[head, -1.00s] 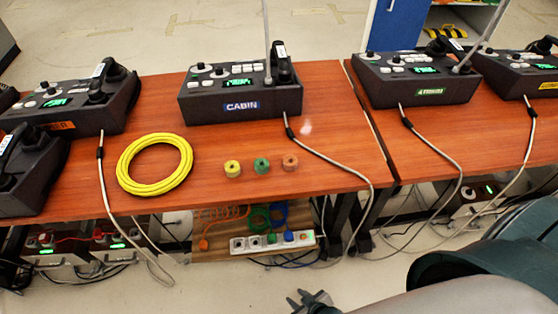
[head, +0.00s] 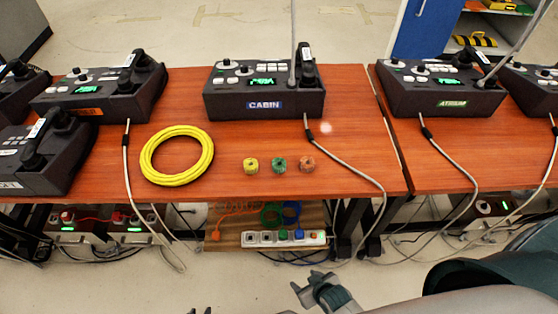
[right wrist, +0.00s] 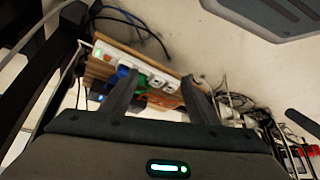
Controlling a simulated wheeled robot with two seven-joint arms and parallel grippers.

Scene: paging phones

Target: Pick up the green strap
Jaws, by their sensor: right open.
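The green strap (head: 279,165) is a small round roll on the front part of the wooden table. It lies in a row between a yellow roll (head: 251,166) and an orange roll (head: 307,164). My right gripper (head: 318,284) is in front of the table, below the strap in the picture, and is apart from it. In the right wrist view its two fingers (right wrist: 160,80) are spread with nothing held between them; the strap does not show there.
A yellow cable coil (head: 177,181) lies left of the rolls. The CABIN phone unit (head: 264,104) stands behind them, its grey cord (head: 347,158) running down over the table's front edge on the right. A power strip (head: 283,238) lies on a board below the table.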

